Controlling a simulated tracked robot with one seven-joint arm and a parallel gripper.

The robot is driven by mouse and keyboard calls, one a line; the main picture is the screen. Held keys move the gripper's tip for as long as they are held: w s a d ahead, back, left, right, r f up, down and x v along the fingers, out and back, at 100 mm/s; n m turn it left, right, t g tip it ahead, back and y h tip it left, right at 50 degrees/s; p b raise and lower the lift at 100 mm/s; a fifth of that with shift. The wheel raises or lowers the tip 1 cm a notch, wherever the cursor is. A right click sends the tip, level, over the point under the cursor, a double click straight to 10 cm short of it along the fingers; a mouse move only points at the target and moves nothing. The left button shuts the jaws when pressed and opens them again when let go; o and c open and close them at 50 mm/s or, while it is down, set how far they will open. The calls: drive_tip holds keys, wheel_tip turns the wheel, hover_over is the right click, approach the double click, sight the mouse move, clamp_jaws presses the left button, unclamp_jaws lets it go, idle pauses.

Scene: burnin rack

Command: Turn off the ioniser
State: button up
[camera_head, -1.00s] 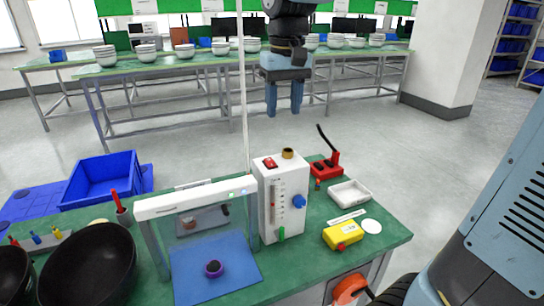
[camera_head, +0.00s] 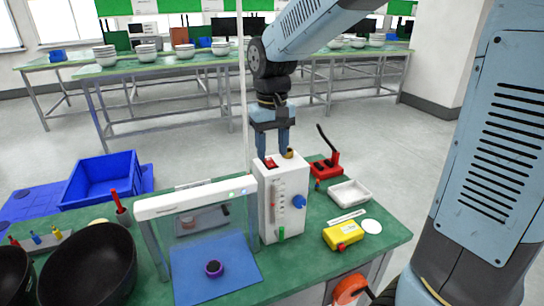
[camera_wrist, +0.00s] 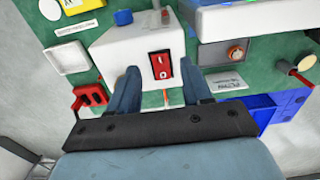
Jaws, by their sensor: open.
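Left of the box, a white bar (camera_head: 195,199) with small green lights spans a clear frame over a blue mat (camera_head: 210,275). I cannot tell for certain which unit is the ioniser. My gripper (camera_head: 274,152) is open, empty and pointing down just above the box's top. Contact cannot be told.
A red holder with a black lever (camera_head: 328,165), a white tray (camera_head: 350,192) and a yellow box (camera_head: 343,235) stand right of the white box. Black bowls (camera_head: 88,268) are at the left. A thin pale pole (camera_head: 243,100) rises behind the bench.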

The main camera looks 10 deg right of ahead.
sight(270, 162)
drive_tip(key=shift+f, duration=1.4)
clamp_jaws()
